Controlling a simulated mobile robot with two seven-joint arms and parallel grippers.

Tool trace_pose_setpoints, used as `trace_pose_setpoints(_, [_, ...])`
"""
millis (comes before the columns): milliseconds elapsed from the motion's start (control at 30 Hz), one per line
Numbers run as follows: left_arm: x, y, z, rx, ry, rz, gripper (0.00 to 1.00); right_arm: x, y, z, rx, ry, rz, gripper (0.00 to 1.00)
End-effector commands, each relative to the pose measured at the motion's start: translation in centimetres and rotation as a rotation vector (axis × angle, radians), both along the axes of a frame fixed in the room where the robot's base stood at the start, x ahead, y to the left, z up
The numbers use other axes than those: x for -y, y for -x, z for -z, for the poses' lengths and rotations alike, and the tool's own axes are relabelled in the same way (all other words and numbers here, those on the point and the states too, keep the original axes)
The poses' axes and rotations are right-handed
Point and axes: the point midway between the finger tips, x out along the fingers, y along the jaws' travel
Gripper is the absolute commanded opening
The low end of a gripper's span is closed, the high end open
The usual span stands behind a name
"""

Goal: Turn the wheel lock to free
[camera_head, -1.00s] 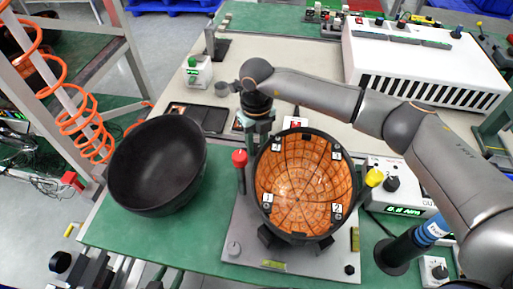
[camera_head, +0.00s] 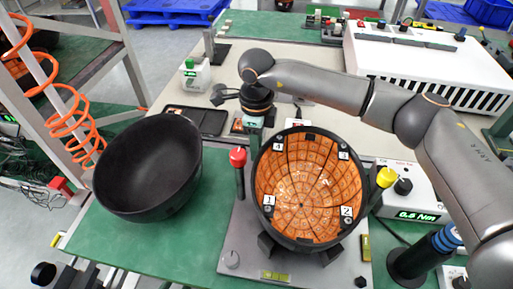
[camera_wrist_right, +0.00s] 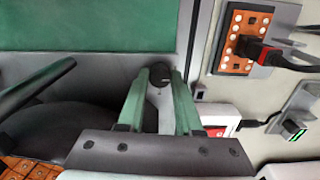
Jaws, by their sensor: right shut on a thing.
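My right gripper (camera_head: 254,132) reaches down behind the tiled bowl, at the back left of its stand. In the right wrist view its two green fingers (camera_wrist_right: 160,100) stand on either side of a small dark round knob (camera_wrist_right: 158,92) on the grey plate, and they are shut on it. This knob appears to be the wheel lock; its turned position cannot be read. In the head view the gripper and bowl hide it. The tiled bowl (camera_head: 305,190), with orange tiles marked 1 to 4, sits tilted on the grey base plate (camera_head: 232,235). My left gripper is not in view.
A red-topped lever (camera_head: 238,158) and a yellow-topped lever (camera_head: 386,178) flank the tiled bowl. A black bowl (camera_head: 150,167) stands at left. A torque readout box (camera_head: 412,205) is at right, a white vented box (camera_head: 430,65) behind. The green table front (camera_head: 150,250) is clear.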

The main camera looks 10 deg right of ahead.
Motion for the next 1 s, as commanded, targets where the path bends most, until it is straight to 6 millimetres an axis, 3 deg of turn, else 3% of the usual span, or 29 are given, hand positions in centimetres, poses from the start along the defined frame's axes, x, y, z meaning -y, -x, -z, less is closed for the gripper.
trace_pose_setpoints(633, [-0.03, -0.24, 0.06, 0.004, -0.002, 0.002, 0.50, -0.02, -0.05, -0.11, 0.002, -0.002, -0.052, 0.00])
trace_pose_setpoints(667, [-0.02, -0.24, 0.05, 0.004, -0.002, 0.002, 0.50, -0.02, -0.05, -0.11, 0.002, -0.002, -0.052, 0.35])
trace_pose_setpoints(900, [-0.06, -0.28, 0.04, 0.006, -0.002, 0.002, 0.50, 0.00, -0.04, -0.06, 0.002, -0.001, -0.051, 0.62])
trace_pose_setpoints(1000, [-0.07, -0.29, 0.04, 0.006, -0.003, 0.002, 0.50, -0.01, -0.03, -0.04, 0.001, -0.001, -0.051, 0.64])
